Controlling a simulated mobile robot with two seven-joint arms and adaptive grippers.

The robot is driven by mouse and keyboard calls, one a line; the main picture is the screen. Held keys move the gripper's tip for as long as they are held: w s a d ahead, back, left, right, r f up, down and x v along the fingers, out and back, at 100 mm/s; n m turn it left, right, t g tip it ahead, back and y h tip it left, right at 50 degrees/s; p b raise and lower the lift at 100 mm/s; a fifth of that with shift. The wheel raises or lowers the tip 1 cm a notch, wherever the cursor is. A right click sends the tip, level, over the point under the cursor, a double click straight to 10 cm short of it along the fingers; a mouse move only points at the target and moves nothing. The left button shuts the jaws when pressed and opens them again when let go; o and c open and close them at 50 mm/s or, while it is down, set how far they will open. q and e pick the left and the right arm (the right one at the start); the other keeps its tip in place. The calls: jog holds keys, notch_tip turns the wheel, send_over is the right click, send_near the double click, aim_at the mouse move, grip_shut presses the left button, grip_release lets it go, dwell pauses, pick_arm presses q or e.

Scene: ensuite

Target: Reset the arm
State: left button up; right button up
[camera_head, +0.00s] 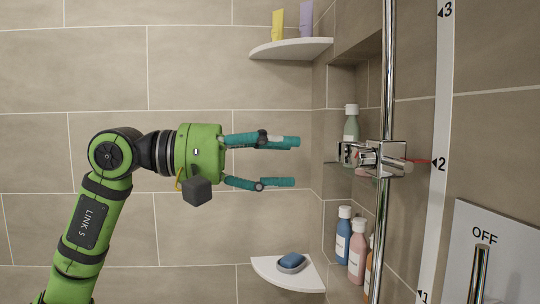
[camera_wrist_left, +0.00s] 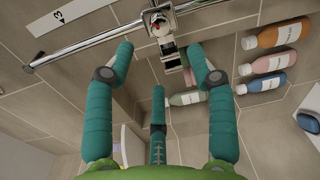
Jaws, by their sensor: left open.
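My left arm (camera_head: 85,240), green and black, rises from the lower left of the head view and bends to the right. My left gripper (camera_head: 285,162) has teal fingers that point right and stand apart with nothing between them. Its fingers also show in the left wrist view (camera_wrist_left: 165,65), spread, with the shower slider (camera_wrist_left: 165,25) and a pale green bottle (camera_wrist_left: 188,98) beyond them. In the head view the fingertips are left of the chrome slider (camera_head: 375,156) and look apart from it. My right gripper does not show.
A chrome rail (camera_head: 388,70) runs upright beside a numbered scale strip (camera_head: 437,130). A niche holds several bottles, one a blue bottle (camera_head: 343,235). The upper corner shelf (camera_head: 290,48) holds two tubes; the lower shelf (camera_head: 270,270) holds a blue soap (camera_head: 291,260). A control plate (camera_head: 500,245) is at right.

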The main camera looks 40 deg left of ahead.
pick_arm(q)
jog(key=shift+s+a, duration=0.4)
jog(key=shift+s, duration=0.05)
dwell(0.3)
